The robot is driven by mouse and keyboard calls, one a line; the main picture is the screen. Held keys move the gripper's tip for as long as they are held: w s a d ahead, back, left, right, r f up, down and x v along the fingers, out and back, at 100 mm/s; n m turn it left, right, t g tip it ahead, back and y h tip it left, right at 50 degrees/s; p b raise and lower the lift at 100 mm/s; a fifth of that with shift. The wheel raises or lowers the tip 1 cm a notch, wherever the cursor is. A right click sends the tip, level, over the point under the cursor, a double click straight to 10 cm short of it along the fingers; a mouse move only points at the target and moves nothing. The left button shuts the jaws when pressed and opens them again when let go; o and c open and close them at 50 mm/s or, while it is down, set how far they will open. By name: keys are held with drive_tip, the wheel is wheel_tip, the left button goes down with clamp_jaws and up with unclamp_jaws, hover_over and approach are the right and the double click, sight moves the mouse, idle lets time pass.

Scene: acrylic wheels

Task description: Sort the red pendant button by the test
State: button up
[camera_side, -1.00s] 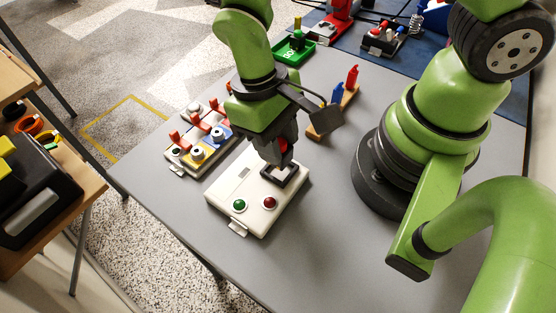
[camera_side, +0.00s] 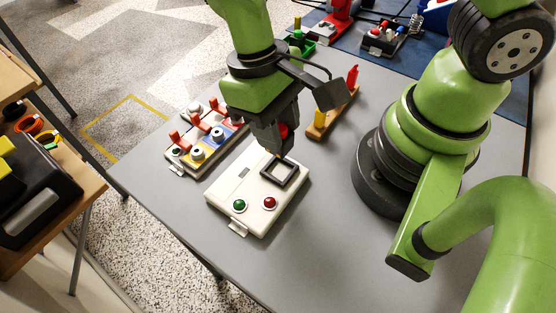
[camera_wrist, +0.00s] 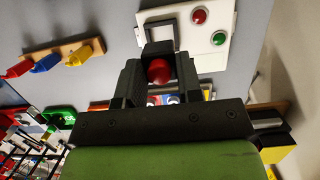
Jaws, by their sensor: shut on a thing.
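My gripper (camera_side: 282,140) is shut on the red pendant button (camera_wrist: 158,70), which shows as a red ball between the jaws in the wrist view. In the side view only a bit of its red (camera_side: 284,130) shows beside the dark fingers. The white test box (camera_side: 232,188) lies on the table below, with a dark square frame (camera_side: 291,180) at its far right, a green lamp (camera_side: 239,204) and a red lamp (camera_side: 269,203). My gripper is above and just beyond the frame, apart from it. I cannot tell whether either lamp is lit.
A wooden rack (camera_side: 322,129) with coloured pegs stands right of my gripper. A panel with red levers and round sockets (camera_side: 198,153) lies left of the box. A green tray (camera_side: 311,40) and a red tray (camera_side: 325,28) stand at the back. The front table is clear.

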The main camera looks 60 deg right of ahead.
drive_tip(key=shift+r, duration=0.35)
drive_tip(key=shift+w, duration=0.1)
drive_tip(key=w+d+f+m+t+y, duration=0.2)
drive_tip(key=w+d+m, duration=1.3)
drive_tip(key=w+m, duration=0.3)
drive_tip(key=shift+w+d+t+y, duration=0.15)
drive_tip(key=shift+d+t+y, duration=0.1)
drive_tip(key=shift+t+y, duration=0.15)
drive_tip(key=shift+d+x, duration=0.25)
drive_tip(key=shift+x, duration=0.75)
drive_tip(key=shift+d+x, duration=0.25)
drive_tip(key=shift+x, duration=0.7)
drive_tip(key=shift+d+x, duration=0.2)
drive_tip(key=shift+x, duration=0.8)
drive_tip(key=shift+f, duration=0.55)
